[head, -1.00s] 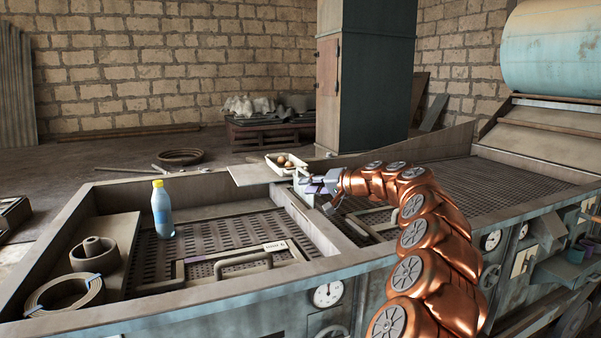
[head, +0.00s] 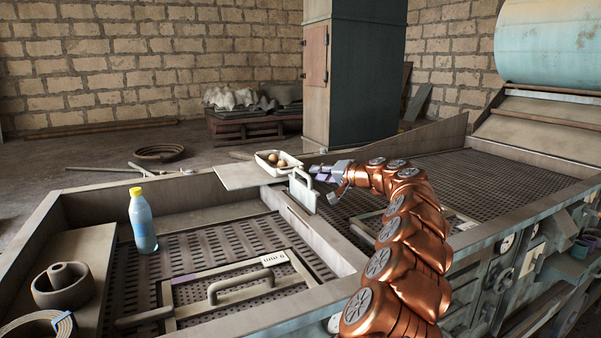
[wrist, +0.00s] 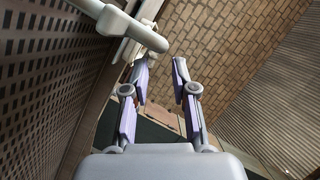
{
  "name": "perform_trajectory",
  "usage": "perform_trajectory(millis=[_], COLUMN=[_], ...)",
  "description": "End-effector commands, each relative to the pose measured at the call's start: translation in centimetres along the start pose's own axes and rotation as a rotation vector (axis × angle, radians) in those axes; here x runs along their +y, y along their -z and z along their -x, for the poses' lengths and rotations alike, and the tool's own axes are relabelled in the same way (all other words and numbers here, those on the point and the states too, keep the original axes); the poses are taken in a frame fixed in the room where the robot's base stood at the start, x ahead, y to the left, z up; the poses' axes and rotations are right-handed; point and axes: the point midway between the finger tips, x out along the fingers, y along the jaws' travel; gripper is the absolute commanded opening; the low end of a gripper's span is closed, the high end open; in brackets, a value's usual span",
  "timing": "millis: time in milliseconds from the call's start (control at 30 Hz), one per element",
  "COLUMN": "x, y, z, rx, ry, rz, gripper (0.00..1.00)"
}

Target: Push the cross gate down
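The cross gate looks to be the small pale upright plate (head: 303,195) with a looped handle, standing at the far end of the divider between the two grated bays. My gripper (head: 316,172) is just right of its top. In the wrist view, my gripper (wrist: 160,68) has its two purple-grey fingers apart, with nothing visible between them. A pale rounded handle (wrist: 145,36), apparently the gate's, lies just beyond and left of the fingertips. I cannot tell whether the left finger touches it.
A shallow dish with several brown egg-like things (head: 279,162) sits on a board (head: 240,177) behind the gate. A blue bottle with a yellow cap (head: 142,222) stands in the left bay. A framed panel with a handle (head: 240,288) lies in front.

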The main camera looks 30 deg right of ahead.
Motion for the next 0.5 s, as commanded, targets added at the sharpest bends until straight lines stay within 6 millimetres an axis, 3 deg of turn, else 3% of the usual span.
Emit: perform_trajectory(millis=[500], x=[-0.1], y=[-0.2], z=[-5.0], rx=[-0.005], ry=[-0.002], rz=[0.000], gripper=[0.27])
